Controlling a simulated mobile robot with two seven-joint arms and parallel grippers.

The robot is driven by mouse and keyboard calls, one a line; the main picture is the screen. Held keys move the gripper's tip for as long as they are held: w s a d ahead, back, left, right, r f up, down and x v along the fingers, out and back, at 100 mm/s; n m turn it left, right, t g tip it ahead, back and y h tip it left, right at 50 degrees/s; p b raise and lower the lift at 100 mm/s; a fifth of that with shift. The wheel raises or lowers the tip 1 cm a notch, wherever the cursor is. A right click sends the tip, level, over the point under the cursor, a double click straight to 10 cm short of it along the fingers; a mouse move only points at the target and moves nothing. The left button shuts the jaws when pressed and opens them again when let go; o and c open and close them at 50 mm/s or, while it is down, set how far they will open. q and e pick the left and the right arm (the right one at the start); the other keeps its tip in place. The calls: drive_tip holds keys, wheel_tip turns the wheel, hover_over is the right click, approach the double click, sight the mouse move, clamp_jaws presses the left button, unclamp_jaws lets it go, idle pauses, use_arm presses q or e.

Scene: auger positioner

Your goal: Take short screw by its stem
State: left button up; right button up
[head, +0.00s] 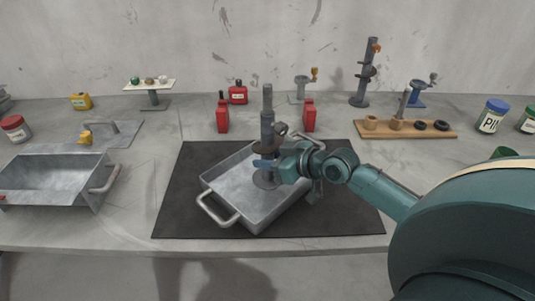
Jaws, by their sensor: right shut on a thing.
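The short screw (268,130) is a dark grey auger that stands upright over the middle of the metal tray (222,184). It has a thick stem with disc-like flights, one above the gripper and one lower down. My right gripper (267,163) reaches in from the right and is shut on the stem between these flights. The fingers and hand hide part of the stem. I cannot tell whether the lower end touches the tray floor. My left gripper is not in view.
The tray lies on a black mat (183,205). Red containers (222,117) stand behind it. A taller auger (370,75) and a wooden board (440,131) with rings are at back right. Another metal tray (45,175) is at left. The mat's left side is clear.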

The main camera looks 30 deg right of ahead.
clamp_jaws()
drive_tip(key=shift+w+r, duration=0.1)
drive_tip(key=shift+r, duration=0.15)
